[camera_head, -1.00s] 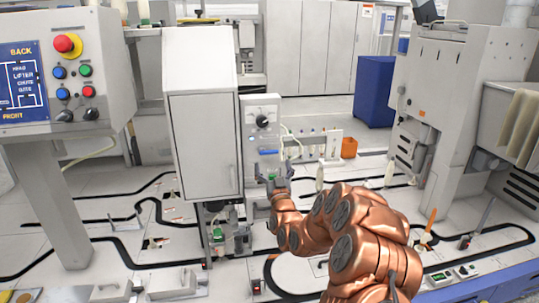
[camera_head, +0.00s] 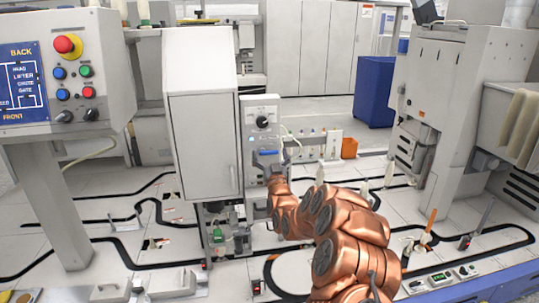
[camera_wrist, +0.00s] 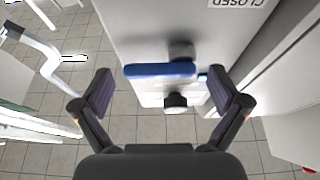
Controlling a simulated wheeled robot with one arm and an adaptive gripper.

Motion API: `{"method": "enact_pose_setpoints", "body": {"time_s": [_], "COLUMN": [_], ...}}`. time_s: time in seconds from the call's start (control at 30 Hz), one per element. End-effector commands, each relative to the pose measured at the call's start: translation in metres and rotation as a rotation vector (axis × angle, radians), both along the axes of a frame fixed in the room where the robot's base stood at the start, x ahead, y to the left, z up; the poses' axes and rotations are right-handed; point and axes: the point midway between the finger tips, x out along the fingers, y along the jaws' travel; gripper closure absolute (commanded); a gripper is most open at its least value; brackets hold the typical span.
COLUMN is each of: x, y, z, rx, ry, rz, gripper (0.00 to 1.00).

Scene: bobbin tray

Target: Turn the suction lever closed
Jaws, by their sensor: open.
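The suction lever (camera_head: 268,152) is a blue bar on the front of a narrow grey panel (camera_head: 261,105). It lies level across the wrist view (camera_wrist: 160,70), on a round grey hub. My gripper (camera_wrist: 160,80) is open, with one dark finger beyond each end of the lever and a gap at the left; the right finger is close to the lever's right end. A "CLOSED" label (camera_wrist: 237,3) shows upside down at the top of the wrist view. In the head view my copper arm reaches up to the panel and the fingers are hard to make out.
A black dial (camera_head: 262,121) sits above the lever. A tall white cabinet (camera_head: 203,120) stands directly left of the panel. An orange box (camera_head: 349,148) and a blue bin (camera_head: 376,92) stand to the right. A dark round knob (camera_wrist: 175,102) shows beside the lever.

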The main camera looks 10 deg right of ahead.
Motion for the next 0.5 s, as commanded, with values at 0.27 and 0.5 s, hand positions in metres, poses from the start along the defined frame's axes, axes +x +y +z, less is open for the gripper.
{"method": "enact_pose_setpoints", "body": {"time_s": [0.27, 0.5], "x": [0.0, 0.0], "y": [-0.0003, -0.0006], "z": [-0.0002, 0.0001], "rx": [0.0, -0.001], "ry": [0.0, 0.0], "rz": [0.0, -0.001], "gripper": [0.24, 0.49]}}
